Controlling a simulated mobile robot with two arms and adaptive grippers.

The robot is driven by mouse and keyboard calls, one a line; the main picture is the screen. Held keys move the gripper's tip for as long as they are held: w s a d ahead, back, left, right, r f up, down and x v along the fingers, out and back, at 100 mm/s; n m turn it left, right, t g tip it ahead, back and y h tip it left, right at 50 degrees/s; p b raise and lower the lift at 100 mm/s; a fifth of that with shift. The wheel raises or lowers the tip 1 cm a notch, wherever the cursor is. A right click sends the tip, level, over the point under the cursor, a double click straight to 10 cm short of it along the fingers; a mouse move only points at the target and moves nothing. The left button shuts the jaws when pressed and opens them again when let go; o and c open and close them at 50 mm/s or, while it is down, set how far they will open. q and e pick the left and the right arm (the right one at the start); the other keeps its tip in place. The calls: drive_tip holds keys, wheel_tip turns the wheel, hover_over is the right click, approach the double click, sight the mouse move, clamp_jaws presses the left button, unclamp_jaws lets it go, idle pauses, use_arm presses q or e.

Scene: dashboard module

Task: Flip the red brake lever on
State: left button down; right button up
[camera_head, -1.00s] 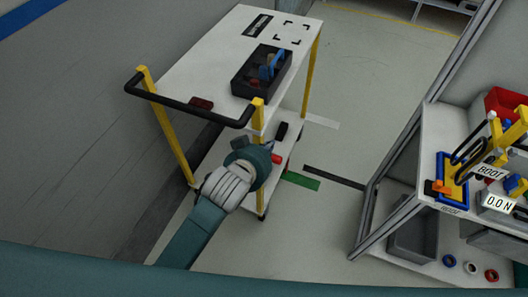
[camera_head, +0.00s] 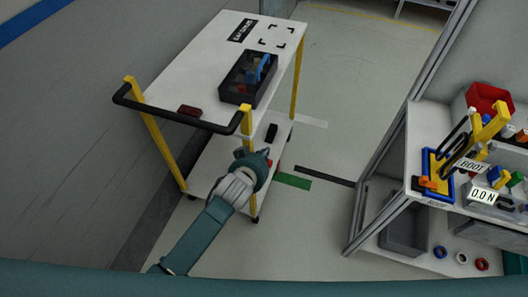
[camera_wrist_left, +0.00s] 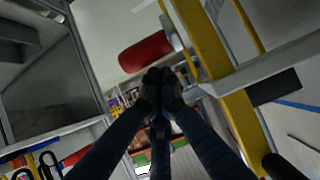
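The red lever (camera_wrist_left: 146,52) shows in the left wrist view as a rounded red bar by a yellow post of the cart. It lies just beyond my left fingertips (camera_wrist_left: 160,86), which are drawn together with nothing visible between them. I cannot tell whether they touch it. In the head view my left gripper (camera_head: 258,160) is beside the cart's near right post, at lower shelf height. Only a sliver of red (camera_head: 269,163) shows there, the rest hidden behind the gripper. My right gripper is not in view.
The white cart (camera_head: 190,70) has yellow posts and a black handle (camera_head: 180,116). A shelf rack (camera_head: 425,120) with parts stands at right. Open floor (camera_head: 330,130) lies between.

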use_arm(q)
drive_tip(key=shift+f, duration=0.1)
drive_tip(key=shift+s+a+f+b, duration=0.1)
drive_tip(key=shift+f+b, duration=0.15)
drive_tip(key=shift+b, duration=0.45)
drive_tip(key=shift+s, duration=0.1)
